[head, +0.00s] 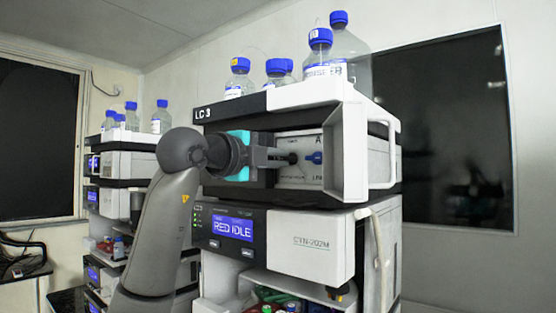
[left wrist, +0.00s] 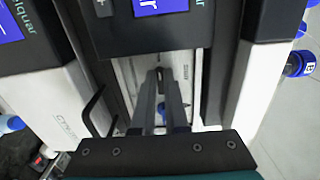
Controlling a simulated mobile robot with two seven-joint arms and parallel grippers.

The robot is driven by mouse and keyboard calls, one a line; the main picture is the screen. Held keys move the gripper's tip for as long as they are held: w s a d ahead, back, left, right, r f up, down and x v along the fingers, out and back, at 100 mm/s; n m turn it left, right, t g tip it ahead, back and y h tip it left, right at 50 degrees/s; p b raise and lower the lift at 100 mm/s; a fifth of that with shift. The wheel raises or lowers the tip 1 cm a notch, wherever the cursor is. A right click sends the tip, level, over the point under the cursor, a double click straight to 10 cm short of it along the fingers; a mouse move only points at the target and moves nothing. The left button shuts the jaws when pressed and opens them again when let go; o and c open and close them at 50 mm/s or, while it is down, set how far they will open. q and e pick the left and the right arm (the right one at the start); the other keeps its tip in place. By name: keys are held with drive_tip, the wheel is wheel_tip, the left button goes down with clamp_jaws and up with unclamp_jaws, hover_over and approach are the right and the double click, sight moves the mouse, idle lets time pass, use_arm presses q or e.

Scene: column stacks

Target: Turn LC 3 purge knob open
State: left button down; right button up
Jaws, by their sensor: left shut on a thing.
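The LC 3 stack (head: 204,113) stands in the middle of the head view. The swing door on its upper module is open, showing a pale recessed panel (head: 310,175) with a dark round knob (head: 293,158) and a blue knob (head: 313,158). My left gripper (head: 284,157) reaches in from the left, its fingers shut on the dark knob. In the left wrist view the two long fingers (left wrist: 160,80) converge on the dark knob at the panel. The knob is mostly covered by the fingers, so its turn angle cannot be told. My right gripper is not in view.
The open white door frame (head: 352,150) stands close right of the panel. Blue-capped bottles (head: 318,50) stand on top. Another stack (head: 125,165) is at the left. A dark wall panel (head: 440,130) is behind.

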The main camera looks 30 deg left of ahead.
use_arm(q)
drive_tip(key=shift+a, duration=0.1)
idle(0.3)
drive_tip(key=c, duration=0.9)
unclamp_jaws()
drive_tip(key=shift+c, duration=0.2)
drive_tip(key=s+a+b, duration=0.1)
drive_tip(key=s+b, duration=0.2)
drive_tip(key=s, duration=1.2)
drive_tip(key=shift+s, duration=0.1)
